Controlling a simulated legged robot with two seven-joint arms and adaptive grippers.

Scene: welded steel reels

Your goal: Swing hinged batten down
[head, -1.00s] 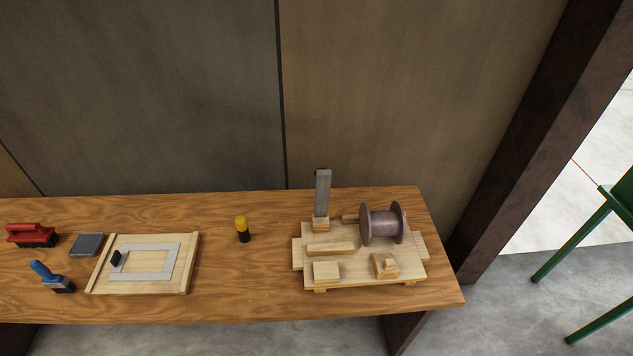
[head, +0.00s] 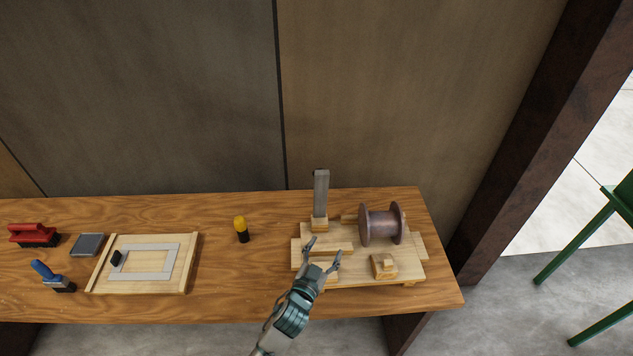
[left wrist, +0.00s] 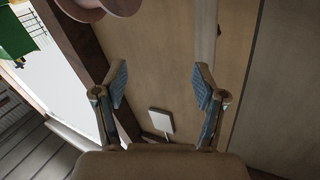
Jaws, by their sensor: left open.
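The hinged batten (head: 321,193) is a grey bar standing upright on a wooden block at the back left of the wooden fixture (head: 350,275). A brown steel reel (head: 381,225) sits on the fixture to the right of the batten. My left gripper (head: 324,250) is open and empty over the front left of the fixture, in front of and below the batten. It hides part of the front left block. In the left wrist view the open fingers (left wrist: 160,88) have nothing between them; part of the reel (left wrist: 98,8) shows at the top. My right gripper is in neither view.
A yellow-and-black tool (head: 241,229) stands left of the fixture. Further left are a wooden board with a grey frame (head: 145,262), a grey pad (head: 87,244), a red brush (head: 33,235) and a blue-handled brush (head: 52,277). A green chair (head: 600,230) stands right of the bench.

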